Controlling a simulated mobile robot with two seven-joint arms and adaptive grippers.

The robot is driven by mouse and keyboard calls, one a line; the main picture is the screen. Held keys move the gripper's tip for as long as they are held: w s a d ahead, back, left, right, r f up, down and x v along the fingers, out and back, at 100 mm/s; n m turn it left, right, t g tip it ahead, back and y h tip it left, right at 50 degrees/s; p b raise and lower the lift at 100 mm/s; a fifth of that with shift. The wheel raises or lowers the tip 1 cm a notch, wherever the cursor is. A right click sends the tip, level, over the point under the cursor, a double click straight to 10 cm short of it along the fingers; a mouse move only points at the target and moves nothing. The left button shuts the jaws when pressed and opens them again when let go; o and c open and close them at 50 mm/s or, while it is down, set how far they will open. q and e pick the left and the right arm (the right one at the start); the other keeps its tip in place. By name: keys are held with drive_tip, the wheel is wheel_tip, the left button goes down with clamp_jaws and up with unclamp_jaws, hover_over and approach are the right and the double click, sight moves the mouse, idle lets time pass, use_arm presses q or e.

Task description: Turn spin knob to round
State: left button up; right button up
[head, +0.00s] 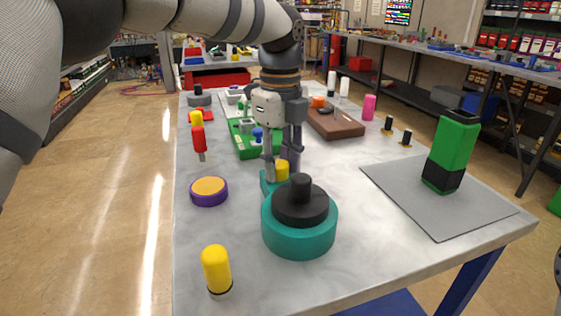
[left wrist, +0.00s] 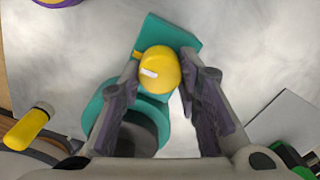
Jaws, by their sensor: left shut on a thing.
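The vacuum pump has a teal body (head: 300,235) with a black stepped top (head: 300,200), on the near middle of the table. A yellow spin knob (head: 282,170) sits on a teal block behind the black top. In the left wrist view the knob (left wrist: 160,75) is round with a white mark on its left part. A short yellow line shows on the teal block (left wrist: 172,32) just left of the knob. My left gripper (head: 282,168) points down and is shut on the knob, one finger on either side. My right gripper is not in view.
A purple-and-orange disc (head: 208,191) lies left of the pump, and a yellow-capped cylinder (head: 216,270) stands near the front edge. A green-and-black block (head: 452,150) stands on a grey mat (head: 440,205) at right. A green board (head: 250,150) and brown block (head: 335,125) lie behind.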

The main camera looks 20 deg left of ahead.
sight(280, 164)
use_arm(q)
drive_tip(key=shift+r, duration=0.1)
idle(0.4)
drive_tip(key=o, duration=1.1)
drive_tip(key=shift+o, duration=0.2)
wheel_tip(280, 164, up, 12)
